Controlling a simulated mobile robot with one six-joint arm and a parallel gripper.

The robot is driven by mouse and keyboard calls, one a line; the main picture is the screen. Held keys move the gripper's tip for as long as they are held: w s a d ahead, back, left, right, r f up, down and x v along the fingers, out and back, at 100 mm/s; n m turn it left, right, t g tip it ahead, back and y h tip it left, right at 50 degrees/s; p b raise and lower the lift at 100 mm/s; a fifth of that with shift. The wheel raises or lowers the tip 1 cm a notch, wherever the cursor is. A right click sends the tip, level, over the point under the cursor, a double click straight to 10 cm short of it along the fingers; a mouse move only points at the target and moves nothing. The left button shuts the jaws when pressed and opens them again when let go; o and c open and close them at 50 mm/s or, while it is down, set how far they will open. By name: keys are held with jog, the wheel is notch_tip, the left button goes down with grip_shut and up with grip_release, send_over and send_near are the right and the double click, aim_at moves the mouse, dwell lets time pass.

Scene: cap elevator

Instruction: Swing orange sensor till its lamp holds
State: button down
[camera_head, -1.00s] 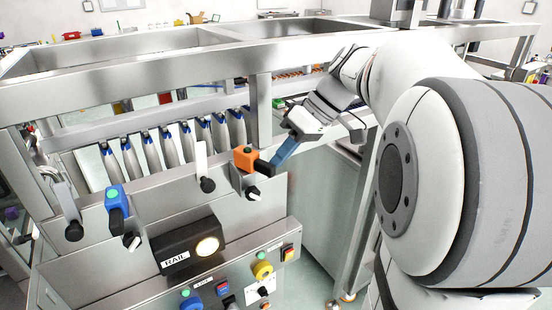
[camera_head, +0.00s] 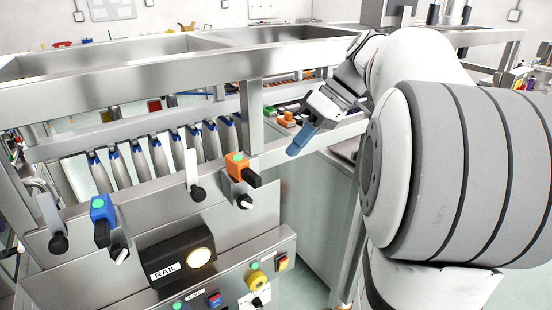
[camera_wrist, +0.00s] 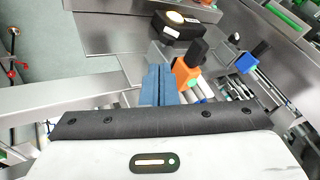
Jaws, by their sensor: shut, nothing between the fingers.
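The orange sensor (camera_head: 237,163) with a black end sits on the steel panel in the head view, a green light showing on its top. It also shows in the wrist view (camera_wrist: 184,74), to the right of my fingers. My gripper (camera_head: 297,146) has blue fingers; they are shut and empty, to the right of the sensor and apart from it. In the wrist view the closed fingers (camera_wrist: 157,84) point toward the panel. The box marked RAIL (camera_head: 168,262) has a pale lit lamp (camera_head: 199,257) below the sensor.
A blue sensor (camera_head: 103,209) is on the panel at left. A yellow button (camera_head: 257,279) and switches are at the lower right of the panel. A row of bottles (camera_head: 177,150) hangs behind. Free room lies right of the panel.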

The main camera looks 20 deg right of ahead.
jog(key=s+v, duration=0.1)
jog(key=v, duration=0.4)
jog(key=n+g+h+b, duration=0.1)
jog(key=n+g+h, duration=0.2)
jog(key=n+h, duration=0.3)
send_over(237, 175)
jog(key=s+d, duration=0.3)
jog(key=d, duration=0.1)
jog(key=s+a+r+n+t+h+b, duration=0.25)
jog(key=a+n+h, duration=0.35)
jog(key=a+n, duration=0.45)
jog(key=shift+m+t, duration=0.45)
jog(key=shift+m, duration=0.4)
jog(key=shift+d+r+p+x, duration=0.1)
jog(key=shift+d+p+x, duration=0.2)
jog(key=shift+x, duration=1.5)
jog(key=shift+d+r+p+x, duration=0.15)
jog(key=shift+d+p+x, duration=0.1)
jog(key=shift+x, duration=1.55)
jog(key=shift+d+r+p+x, duration=0.1)
jog(key=shift+d+p+x, duration=0.2)
jog(key=shift+x, duration=1.5)
jog(key=shift+w+r, duration=0.1)
jog(key=shift+w, duration=0.05)
